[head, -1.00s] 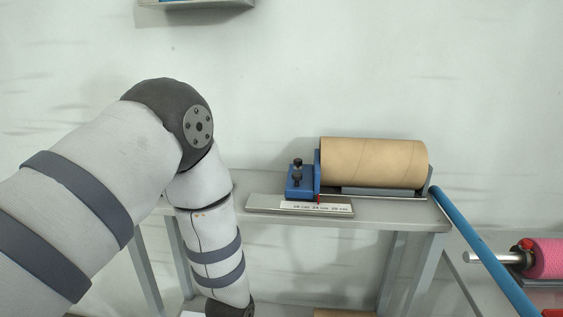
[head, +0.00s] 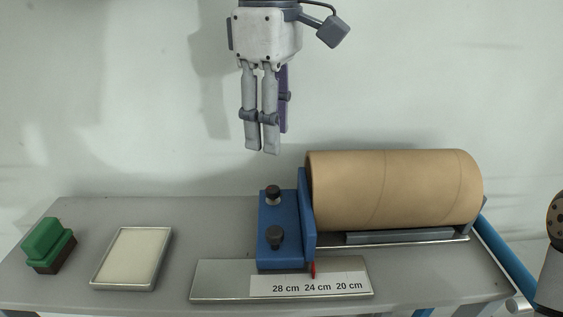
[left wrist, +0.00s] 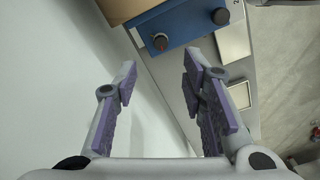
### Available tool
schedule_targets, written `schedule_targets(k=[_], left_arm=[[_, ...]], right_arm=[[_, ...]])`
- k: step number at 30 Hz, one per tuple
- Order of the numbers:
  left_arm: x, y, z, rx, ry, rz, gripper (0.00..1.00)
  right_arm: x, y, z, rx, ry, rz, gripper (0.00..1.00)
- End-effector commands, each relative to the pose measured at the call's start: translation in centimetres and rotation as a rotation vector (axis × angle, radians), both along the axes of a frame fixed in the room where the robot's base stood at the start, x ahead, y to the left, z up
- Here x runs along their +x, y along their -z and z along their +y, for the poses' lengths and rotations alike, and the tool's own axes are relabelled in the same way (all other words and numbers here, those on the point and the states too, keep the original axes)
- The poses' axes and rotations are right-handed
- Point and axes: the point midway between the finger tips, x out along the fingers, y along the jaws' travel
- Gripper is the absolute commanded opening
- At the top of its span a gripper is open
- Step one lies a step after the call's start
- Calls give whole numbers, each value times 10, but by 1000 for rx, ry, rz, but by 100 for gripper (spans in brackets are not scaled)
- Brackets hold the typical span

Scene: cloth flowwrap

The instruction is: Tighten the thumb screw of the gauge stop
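The gauge stop (head: 286,222) is a blue block with an upright plate on the grey bench, against the left end of a cardboard roll (head: 395,190). Two dark knobs stand on it, a rear knob (head: 273,192) and a front knob (head: 276,237); I cannot tell which is the thumb screw. A red pointer (head: 313,269) is near the 24 cm mark. My left gripper (head: 262,150) hangs above and behind the stop, fingers down, empty. The left wrist view shows its purple-padded fingers (left wrist: 157,82) apart, with the blue stop (left wrist: 188,20) beyond them.
A scale plate (head: 220,279) lies in front of the stop. A shallow tray with a pale pad (head: 135,255) and a green-handled block (head: 48,245) sit at the bench's left. A blue bar (head: 510,255) runs along the right end.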

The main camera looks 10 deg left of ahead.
Motion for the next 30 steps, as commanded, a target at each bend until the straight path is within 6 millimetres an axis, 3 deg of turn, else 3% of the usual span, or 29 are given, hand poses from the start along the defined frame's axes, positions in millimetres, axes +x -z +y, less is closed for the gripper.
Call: schedule_targets(k=[3,9,15,22,27,30], left_arm=[[-1,33,0,-1,0,8,38],[0,78,0,-1,1,5,38],[0,97,0,-1,1,1,38],[0,98,0,-1,1,1,38],[0,98,0,0,1,1,1],[0,98,0,0,1,1,0]], right_arm=[[0,0,0,0,0,1,40],[0,0,0,0,0,0,40],[1,-1,0,0,0,-4,40],[1,0,0,0,0,-4,40],[1,0,0,0,0,-4,40],[1,0,0,0,0,-4,40]])
